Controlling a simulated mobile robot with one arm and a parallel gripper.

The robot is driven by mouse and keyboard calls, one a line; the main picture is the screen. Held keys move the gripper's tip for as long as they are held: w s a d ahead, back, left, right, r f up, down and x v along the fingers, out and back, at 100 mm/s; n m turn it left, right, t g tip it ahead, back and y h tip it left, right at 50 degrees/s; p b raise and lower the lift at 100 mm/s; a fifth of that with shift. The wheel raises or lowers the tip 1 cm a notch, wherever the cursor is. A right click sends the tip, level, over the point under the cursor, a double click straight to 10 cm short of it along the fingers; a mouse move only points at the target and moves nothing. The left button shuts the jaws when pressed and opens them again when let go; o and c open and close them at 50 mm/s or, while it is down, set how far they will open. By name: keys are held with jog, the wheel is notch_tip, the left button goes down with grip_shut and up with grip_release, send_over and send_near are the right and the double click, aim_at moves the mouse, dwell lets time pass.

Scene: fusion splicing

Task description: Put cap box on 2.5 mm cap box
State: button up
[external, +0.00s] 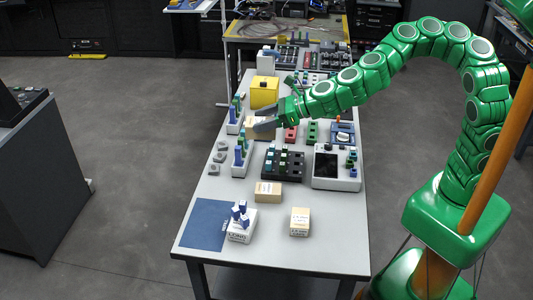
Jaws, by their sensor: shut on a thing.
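My gripper (262,120) is at the left side of the long table, over its middle stretch. Its grey fingers are shut on a small tan box (251,122), which the fingers partly hide. I cannot tell whether that box is clear of the table. Another tan box with a label (268,191) sits nearer the front, and a tan labelled box (300,221) stands to its right near the front. The labels are too small to read, so I cannot tell which is the 2.5 mm cap box.
A white box (240,230) with blue-and-white pieces on top stands at the edge of a blue mat (203,224). White holders with upright coloured pieces (241,160), a black rack (283,165), a device with a screen (335,169) and a yellow box (264,92) surround my gripper.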

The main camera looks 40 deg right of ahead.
jog(key=shift+s+f+n+g+y, duration=0.15)
jog(key=shift+s+n+g+y, duration=0.3)
jog(key=shift+s+n+g, duration=0.15)
jog(key=shift+s+f+n+g+y, duration=0.15)
jog(key=shift+s+n+g+y, duration=0.35)
jog(key=shift+s+n, duration=0.1)
jog(key=s+d+n+g+h, duration=0.1)
jog(key=s+d+n+g, duration=0.65)
jog(key=s, duration=0.35)
jog(key=s+d+n+g+h, duration=0.2)
jog(key=s+d+n+g, duration=0.5)
jog(key=s+g, duration=0.3)
jog(key=t, duration=0.2)
send_over(300, 216)
jog(key=shift+d+f, duration=0.1)
jog(key=shift+f, duration=10.15)
jog(key=shift+f+g+y, duration=0.25)
jog(key=shift+f, duration=1.1)
